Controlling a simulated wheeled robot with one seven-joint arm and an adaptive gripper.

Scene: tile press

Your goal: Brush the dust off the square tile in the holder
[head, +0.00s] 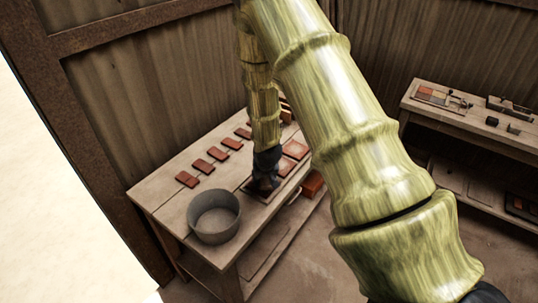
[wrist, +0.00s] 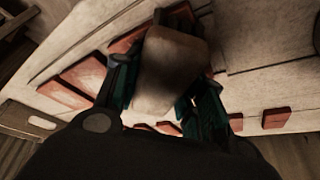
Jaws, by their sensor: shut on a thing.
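My gripper (head: 265,182) is low over the wooden table, beside the grey pot. In the wrist view, my gripper (wrist: 168,95) has its two dark teal-padded fingers closed on the sides of a beige-brown block-like object (wrist: 172,60), seemingly the brush. Its bristles cannot be made out. A reddish tile (wrist: 130,40) shows partly behind the held object and the left finger. In the head view a flat holder edge (head: 258,196) shows under my gripper, with its tile mostly hidden. I cannot tell whether the brush touches the tile or whether dust lies on it.
A round grey pot (head: 214,215) stands at the table's near left corner. Small red tiles (head: 205,166) lie in a row along the back; larger square tiles (head: 295,149) lie right of my gripper. A second bench (head: 470,125) with tools stands at the right.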

